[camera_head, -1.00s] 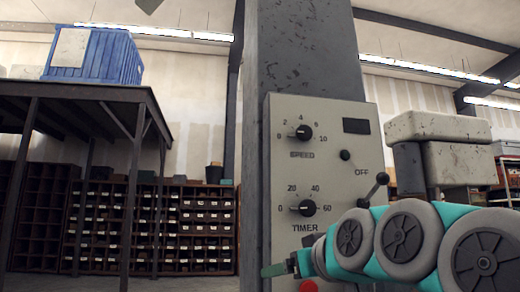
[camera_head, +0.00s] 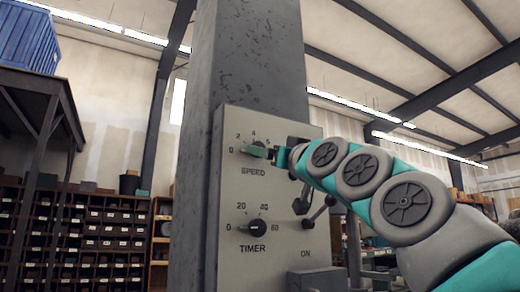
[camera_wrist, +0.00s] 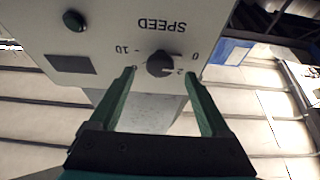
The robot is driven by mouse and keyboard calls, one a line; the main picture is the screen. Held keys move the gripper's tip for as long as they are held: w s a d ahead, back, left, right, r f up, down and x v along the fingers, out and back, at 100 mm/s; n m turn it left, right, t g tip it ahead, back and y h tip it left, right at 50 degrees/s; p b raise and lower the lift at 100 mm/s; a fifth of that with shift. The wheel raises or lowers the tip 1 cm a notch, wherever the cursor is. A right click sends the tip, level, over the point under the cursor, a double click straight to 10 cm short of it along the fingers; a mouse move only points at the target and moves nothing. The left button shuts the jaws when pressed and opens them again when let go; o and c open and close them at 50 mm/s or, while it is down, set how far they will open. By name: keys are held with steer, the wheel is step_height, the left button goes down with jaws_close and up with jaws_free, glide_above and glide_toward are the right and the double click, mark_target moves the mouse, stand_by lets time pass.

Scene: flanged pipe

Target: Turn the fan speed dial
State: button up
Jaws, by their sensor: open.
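The speed dial is a black round knob (camera_wrist: 160,64) on a grey panel (camera_head: 228,190), under upside-down SPEED lettering in the wrist view. My gripper (camera_wrist: 159,74) is open, with one green finger on each side of the knob. The fingertips reach about the knob's edge, with small gaps visible on both sides; depth contact cannot be told. In the head view my gripper (camera_head: 257,152) is at the SPEED scale and largely hides the dial.
The timer dial (camera_head: 257,227) sits lower on the panel. A ball-ended lever (camera_head: 317,211) sticks out right of it, below my arm. A grey column (camera_head: 250,60) stands behind the panel. A dark table (camera_head: 35,85) with a blue crate (camera_head: 28,38) is at left.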

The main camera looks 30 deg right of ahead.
steer(key=x, duration=0.4)
steer(key=shift+p, duration=0.3)
jaws_close()
stand_by(0.5)
